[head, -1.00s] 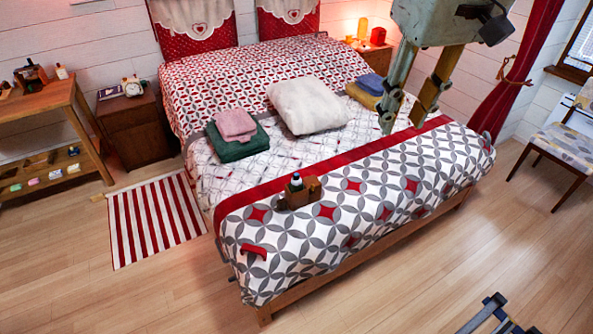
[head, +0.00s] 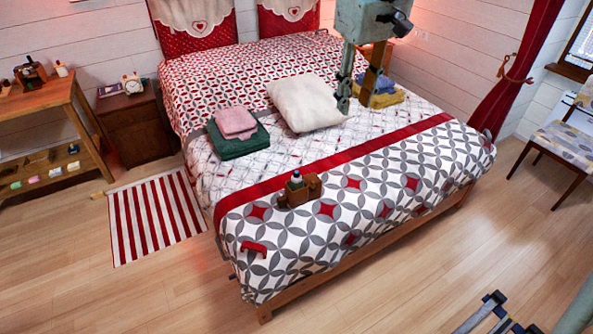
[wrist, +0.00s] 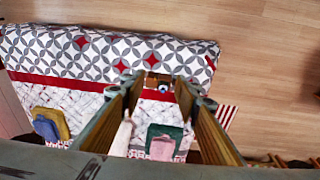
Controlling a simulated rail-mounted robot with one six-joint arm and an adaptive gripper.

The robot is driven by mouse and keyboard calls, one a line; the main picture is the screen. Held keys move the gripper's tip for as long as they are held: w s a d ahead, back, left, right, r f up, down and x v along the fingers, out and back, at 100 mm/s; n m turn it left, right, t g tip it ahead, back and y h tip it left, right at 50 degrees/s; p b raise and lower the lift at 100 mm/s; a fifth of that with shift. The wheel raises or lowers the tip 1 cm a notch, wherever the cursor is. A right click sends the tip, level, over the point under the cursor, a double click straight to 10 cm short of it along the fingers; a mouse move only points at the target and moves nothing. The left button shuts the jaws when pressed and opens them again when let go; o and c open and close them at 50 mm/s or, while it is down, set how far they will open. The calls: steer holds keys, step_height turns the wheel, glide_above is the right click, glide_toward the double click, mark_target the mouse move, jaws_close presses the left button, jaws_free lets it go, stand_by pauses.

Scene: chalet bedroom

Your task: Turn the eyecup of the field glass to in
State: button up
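A small brown object (head: 298,190), which I take to be the field glass, rests on the patterned bed cover near the foot of the bed. A pale, blue-topped round part (head: 296,178) sticks up from it, likely the eyecup; its setting is too small to read. In the wrist view the brown object (wrist: 152,78) shows beyond and between my fingertips, with the blue-white part (wrist: 163,88) facing me. My gripper (head: 356,104) is open and empty, above the bed, up and to the right of the object in the head view and apart from it.
A white pillow (head: 304,104), pink and green folded cloths (head: 238,146) and blue and yellow cloths (head: 378,97) lie farther back on the bed. A small red item (head: 254,248) lies near the front left corner. The cover around the brown object is clear.

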steer(key=w+a+f+n+g, duration=0.1)
steer(key=w+a+f, duration=0.3)
steer(key=w+f, duration=0.25)
steer(key=w+a+f+n, duration=0.1)
steer(key=w+a+f, duration=0.2)
steer(key=w+f, duration=0.35)
steer(key=n, duration=0.3)
glide_above(297, 171)
step_height(297, 171, down, 16)
steer(key=shift+f+g, duration=0.15)
steer(key=shift+g, duration=0.25)
steer(key=shift+s+a+f, duration=0.1)
steer(key=shift+s, duration=0.05)
steer(key=shift+f+b, duration=1.25)
steer(key=shift+f, duration=5.55)
steer(key=shift+c, duration=0.2)
steer(key=c, duration=0.8)
